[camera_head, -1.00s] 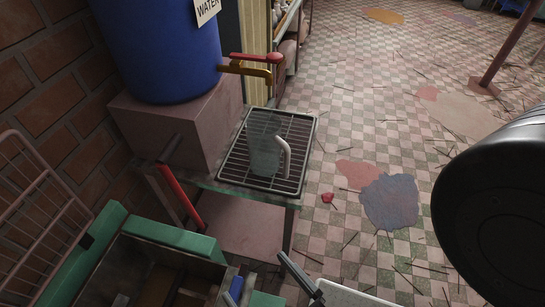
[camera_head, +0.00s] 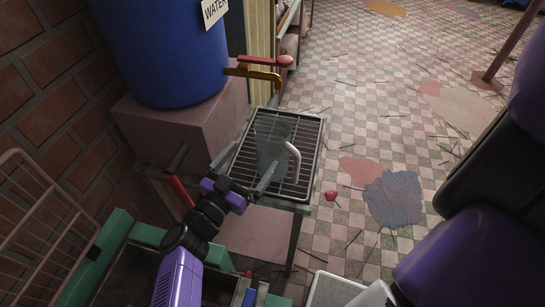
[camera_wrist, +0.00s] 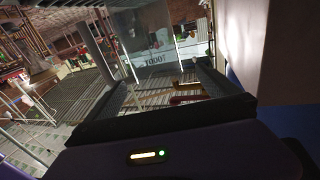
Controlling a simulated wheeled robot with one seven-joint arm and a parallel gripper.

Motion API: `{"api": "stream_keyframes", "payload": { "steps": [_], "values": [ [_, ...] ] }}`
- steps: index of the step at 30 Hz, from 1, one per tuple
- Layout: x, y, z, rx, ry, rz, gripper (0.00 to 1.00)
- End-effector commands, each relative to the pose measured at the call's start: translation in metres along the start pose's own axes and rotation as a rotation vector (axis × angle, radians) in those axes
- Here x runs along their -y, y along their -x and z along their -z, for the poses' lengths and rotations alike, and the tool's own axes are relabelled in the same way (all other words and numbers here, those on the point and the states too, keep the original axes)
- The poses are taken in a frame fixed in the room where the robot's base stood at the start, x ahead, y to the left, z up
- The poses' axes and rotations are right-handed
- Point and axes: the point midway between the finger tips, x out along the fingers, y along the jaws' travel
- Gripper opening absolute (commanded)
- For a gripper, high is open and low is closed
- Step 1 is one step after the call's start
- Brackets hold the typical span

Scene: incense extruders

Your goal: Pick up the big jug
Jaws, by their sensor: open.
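The big jug (camera_head: 271,147) is clear and greyish, with a pale curved handle (camera_head: 294,162) on its right. It stands upright on a black wire rack in a metal tray (camera_head: 309,165). My gripper (camera_head: 246,167) is open and empty on the near left side of the jug, its two fingers pointing toward it. In the wrist view a see-through panel (camera_wrist: 152,42), which looks like the jug's body, lies ahead of the fingers. I cannot tell exactly how wide the gap to the jug is.
A blue water barrel (camera_head: 162,50) stands on a pinkish block (camera_head: 178,122) at the left. Its brass tap with a red lever (camera_head: 262,66) reaches out above and behind the jug. A green-edged bin (camera_head: 150,232) is in front.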

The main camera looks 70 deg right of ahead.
Motion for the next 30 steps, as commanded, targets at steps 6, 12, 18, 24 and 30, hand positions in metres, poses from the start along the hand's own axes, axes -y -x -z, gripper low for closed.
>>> {"api": "stream_keyframes", "payload": {
  "steps": [6, 12, 18, 24, 30],
  "values": [
    [-0.002, -0.042, -0.016, 0.027, 0.034, -0.109, 1.0],
    [-0.005, -0.06, -0.016, 0.031, 0.039, -0.125, 1.0],
    [-0.007, -0.077, -0.016, 0.032, 0.039, -0.123, 1.0],
    [-0.013, -0.099, -0.012, 0.03, 0.04, -0.124, 1.0],
    [-0.016, -0.123, -0.015, 0.032, 0.039, -0.122, 1.0]
  ]
}}
